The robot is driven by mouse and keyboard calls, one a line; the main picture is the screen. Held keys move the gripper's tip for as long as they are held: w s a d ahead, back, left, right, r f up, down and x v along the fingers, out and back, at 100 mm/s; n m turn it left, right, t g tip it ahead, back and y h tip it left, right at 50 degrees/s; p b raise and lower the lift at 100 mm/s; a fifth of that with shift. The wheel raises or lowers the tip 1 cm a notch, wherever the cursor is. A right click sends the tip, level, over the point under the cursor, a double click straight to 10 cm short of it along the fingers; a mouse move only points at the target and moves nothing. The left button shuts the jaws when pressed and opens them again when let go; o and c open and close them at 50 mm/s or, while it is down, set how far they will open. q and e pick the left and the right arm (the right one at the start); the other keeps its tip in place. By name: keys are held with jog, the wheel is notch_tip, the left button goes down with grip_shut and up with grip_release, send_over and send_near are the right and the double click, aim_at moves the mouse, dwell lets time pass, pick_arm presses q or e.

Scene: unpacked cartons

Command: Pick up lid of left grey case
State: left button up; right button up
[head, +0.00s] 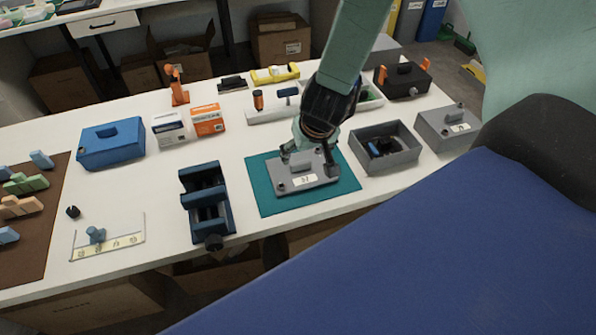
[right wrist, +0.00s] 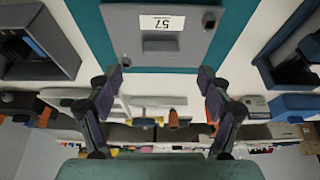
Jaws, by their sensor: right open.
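A grey case lid (head: 291,182) with a raised handle block and a white numbered label lies on a teal mat (head: 262,202) on the white table. It also shows at the top of the right wrist view (right wrist: 150,55). How deep the grey body under it is, I cannot tell. My right gripper (head: 308,162) is open above the lid, its fingers apart around the handle area in the head view. In the right wrist view the two fingers (right wrist: 160,76) are spread with nothing between them. Whether a finger touches the lid is unclear. My left gripper is not in view.
An open grey box (head: 362,164) with dark contents stands right of the mat, and another grey lidded case (head: 434,131) beyond it. A dark blue vise (head: 207,205) stands left of the mat. A blue case (head: 111,150) and small cartons (head: 208,121) stand further left.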

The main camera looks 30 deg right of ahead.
aim_at(302, 163)
jog(key=shift+a+b+x, duration=0.25)
jog(key=shift+b+x, duration=0.2)
jog(key=shift+x, duration=0.6)
jog(key=x, duration=0.1)
jog(key=b+x, duration=0.1)
jog(key=x, duration=0.1)
jog(key=b+x, duration=0.1)
jog(key=shift+w+d+f, duration=0.15)
jog(key=shift+d+f, duration=0.15)
jog(key=shift+d, duration=0.05)
jog(key=shift+w+f, duration=0.1)
jog(key=shift+f, duration=0.15)
jog(key=shift+w, duration=0.1)
jog(key=shift+a+r, duration=0.15)
jog(key=shift+a, duration=0.1)
jog(key=shift+d, duration=0.2)
jog(key=c, duration=0.4)
jog(key=shift+a, duration=0.15)
jog(key=c, duration=0.9)
